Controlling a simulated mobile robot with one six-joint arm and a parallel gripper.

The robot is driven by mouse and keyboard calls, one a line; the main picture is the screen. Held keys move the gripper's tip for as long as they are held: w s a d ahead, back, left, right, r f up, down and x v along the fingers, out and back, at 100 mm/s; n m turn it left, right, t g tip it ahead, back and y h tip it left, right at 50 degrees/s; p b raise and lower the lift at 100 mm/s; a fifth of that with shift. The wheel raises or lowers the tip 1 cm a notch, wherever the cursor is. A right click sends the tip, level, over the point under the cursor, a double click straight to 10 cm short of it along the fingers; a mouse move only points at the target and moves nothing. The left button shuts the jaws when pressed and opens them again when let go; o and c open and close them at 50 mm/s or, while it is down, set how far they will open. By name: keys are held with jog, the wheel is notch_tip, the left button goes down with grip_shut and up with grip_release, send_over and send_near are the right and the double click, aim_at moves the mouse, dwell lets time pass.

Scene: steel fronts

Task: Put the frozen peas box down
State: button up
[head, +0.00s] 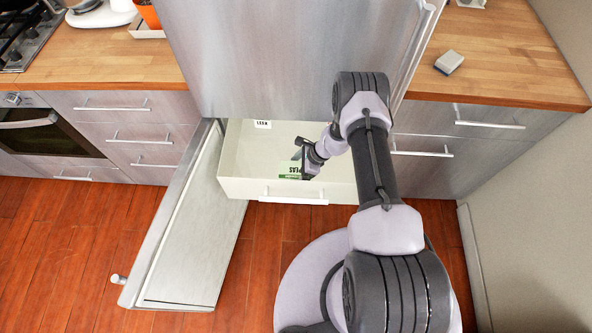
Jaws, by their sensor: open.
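The frozen peas box (287,177), white and green with part of its lettering showing, is low in the open white drawer (238,187), near the front wall. The front wall hides its lower part. My gripper (301,156) is inside the drawer, just above and behind the box in the picture. It is open. I cannot tell whether its fingers still touch the box.
A white box lettered LEEK (263,124) is at the drawer's back left. The steel lower door (190,220) stands wide open on the left. The upper steel door (270,60) is shut above the drawer. Wooden worktops (500,55) flank it.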

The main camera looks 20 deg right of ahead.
jog(key=p+v, duration=0.3)
jog(key=v, duration=0.9)
jog(key=shift+a+r, duration=0.1)
jog(key=shift+r, duration=0.05)
